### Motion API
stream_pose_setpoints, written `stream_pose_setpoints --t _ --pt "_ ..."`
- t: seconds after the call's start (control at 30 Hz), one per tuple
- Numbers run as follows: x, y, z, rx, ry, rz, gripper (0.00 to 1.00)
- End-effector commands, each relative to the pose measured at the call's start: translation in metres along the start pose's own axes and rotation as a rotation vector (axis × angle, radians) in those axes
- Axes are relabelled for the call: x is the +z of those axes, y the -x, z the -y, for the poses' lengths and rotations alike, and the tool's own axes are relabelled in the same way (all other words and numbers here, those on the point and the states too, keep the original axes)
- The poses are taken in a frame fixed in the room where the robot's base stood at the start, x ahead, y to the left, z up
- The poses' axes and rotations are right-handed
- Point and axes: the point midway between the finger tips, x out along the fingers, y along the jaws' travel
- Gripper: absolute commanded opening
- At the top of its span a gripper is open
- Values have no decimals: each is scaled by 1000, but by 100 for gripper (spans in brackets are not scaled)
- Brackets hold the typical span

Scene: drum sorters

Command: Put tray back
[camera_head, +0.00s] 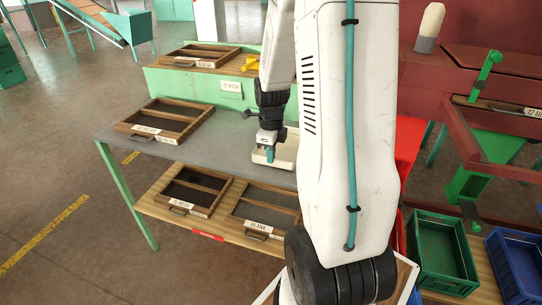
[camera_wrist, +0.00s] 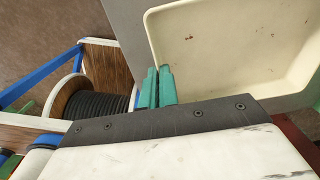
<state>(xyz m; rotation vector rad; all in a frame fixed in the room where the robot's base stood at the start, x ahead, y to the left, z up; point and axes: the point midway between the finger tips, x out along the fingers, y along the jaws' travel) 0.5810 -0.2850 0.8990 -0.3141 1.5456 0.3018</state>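A cream, shallow tray (camera_head: 285,158) is at the grey table (camera_head: 222,138), partly hidden behind my arm. In the wrist view the tray (camera_wrist: 235,50) fills the upper right, with a few reddish marks on its inside. My gripper (camera_head: 268,154) points down at the tray's left wall. In the wrist view its teal fingers (camera_wrist: 157,87) are close together, with the wall's rim running in between them, so it looks shut on the tray. I cannot tell whether the tray rests on the table or is slightly raised.
A wooden sieve frame (camera_head: 165,120) lies at the table's left. Another (camera_head: 201,56) sits on the green raised ledge (camera_head: 180,85). Two more frames lie on the lower shelf (camera_head: 150,201). Green (camera_head: 442,252) and blue (camera_head: 517,265) crates stand at the right. Open floor lies left.

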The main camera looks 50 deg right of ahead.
Motion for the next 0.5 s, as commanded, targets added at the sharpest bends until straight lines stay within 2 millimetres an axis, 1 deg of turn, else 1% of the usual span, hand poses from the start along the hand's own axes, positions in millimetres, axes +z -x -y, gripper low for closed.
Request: stream_pose_setpoints --t 0.03,0.07,0.27,0.4,0.43,0.47,0.5 --pt "0 -6 0 2 0 -1 0" --pt "0 -7 0 1 0 -1 0" --pt "0 -6 0 -1 0 0 0" --pt "0 -10 0 0 0 0 0" --pt "0 -9 0 -1 0 0 10" --pt "0 -9 0 -1 0 0 19" --pt "0 -9 0 -1 0 0 24"
